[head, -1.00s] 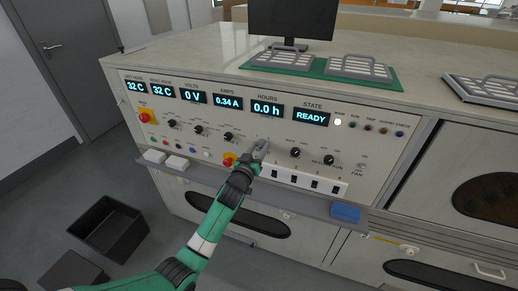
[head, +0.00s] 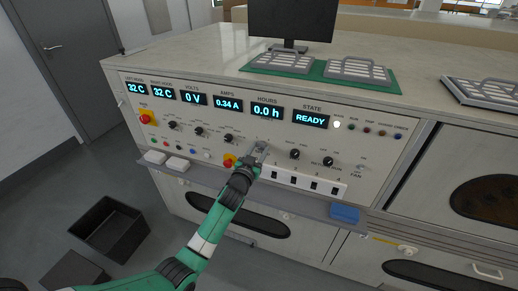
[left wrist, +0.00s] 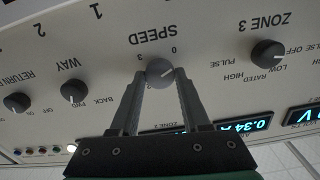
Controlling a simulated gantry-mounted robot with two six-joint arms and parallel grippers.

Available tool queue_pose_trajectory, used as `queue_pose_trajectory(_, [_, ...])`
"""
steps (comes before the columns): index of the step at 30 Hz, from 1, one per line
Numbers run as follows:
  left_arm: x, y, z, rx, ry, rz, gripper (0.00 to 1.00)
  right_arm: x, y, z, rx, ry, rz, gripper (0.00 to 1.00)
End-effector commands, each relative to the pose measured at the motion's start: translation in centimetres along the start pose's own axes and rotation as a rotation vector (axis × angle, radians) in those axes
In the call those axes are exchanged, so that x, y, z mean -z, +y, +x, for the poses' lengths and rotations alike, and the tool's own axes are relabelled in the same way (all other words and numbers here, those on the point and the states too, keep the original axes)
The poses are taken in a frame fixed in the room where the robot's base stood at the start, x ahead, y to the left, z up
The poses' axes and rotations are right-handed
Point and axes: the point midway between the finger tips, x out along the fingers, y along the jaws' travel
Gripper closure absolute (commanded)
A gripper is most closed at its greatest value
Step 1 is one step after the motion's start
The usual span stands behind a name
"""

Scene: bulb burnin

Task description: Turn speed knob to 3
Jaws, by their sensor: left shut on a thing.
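The speed knob (left wrist: 160,71) is a round grey knob on the pale panel, under the upside-down word SPEED in the left wrist view. A 0 and a 3 are printed near it; a pale pointer line shows on its face, but I cannot read its exact setting. My left gripper (left wrist: 161,80) is shut on the knob, one finger on each side. In the head view the left gripper (head: 261,150) reaches the panel below the HOURS display and hides the knob. My right gripper is not in view.
The way knob (left wrist: 74,91) and zone 3 knob (left wrist: 267,54) flank the speed knob. A shelf (head: 275,203) with a blue block (head: 345,213) juts out beneath the panel.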

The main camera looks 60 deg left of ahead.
Motion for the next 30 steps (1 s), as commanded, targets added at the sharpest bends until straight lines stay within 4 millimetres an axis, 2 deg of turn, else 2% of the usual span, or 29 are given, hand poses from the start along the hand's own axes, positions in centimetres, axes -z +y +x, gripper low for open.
queue_pose_trajectory(30, [0.0,0.1,0.0,0.0,-0.001,0.966,1.0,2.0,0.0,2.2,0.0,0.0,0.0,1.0])
